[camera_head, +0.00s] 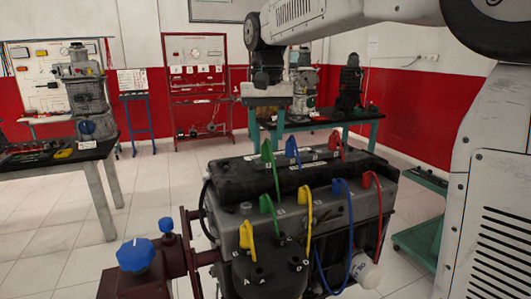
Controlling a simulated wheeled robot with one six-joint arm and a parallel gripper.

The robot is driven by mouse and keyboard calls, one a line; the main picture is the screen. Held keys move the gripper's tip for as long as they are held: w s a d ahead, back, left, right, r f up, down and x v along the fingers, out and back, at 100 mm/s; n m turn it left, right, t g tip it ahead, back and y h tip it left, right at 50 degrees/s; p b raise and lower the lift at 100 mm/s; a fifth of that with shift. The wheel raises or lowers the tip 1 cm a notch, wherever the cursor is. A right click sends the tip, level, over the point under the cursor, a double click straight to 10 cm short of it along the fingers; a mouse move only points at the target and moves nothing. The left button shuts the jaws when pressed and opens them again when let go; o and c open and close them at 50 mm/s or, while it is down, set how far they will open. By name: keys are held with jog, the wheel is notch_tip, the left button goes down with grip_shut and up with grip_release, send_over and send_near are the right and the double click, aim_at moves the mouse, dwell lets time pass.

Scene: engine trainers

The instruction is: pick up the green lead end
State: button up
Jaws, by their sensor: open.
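The engine trainer (225,215) stands in front of me, with coloured lead ends on its dark top and front edge. One green lead end (267,150) stands upright on the left of the dark top, its green wire running down toward the front. A second green lead end (266,204) is lower, at the front edge, with its wire bending down to the right. I cannot tell which of the two the task means. My gripper (267,84) hangs from my arm at the upper middle, above and apart from the leads. It is open, with nothing visible between its small, dark fingers.
Yellow (246,236), blue (292,148) and red (335,141) lead ends stand close to the green ones. A blue knob (135,254) is at the front left. A table with tools (62,160) is at the left. Open tiled floor lies left of the trainer.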

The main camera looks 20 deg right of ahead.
aim_at(266, 143)
jog(key=shift+a+f, duration=0.1)
jog(key=shift+f, duration=2.3)
grip_shut()
jog(key=shift+r, duration=0.5)
jog(key=r, duration=0.2)
jog(key=shift+s+r, duration=0.35)
jog(key=s+r, duration=0.1)
jog(key=s, duration=1.4)
jog(key=shift+s+a+r, duration=0.15)
jog(key=shift+a, duration=0.1)
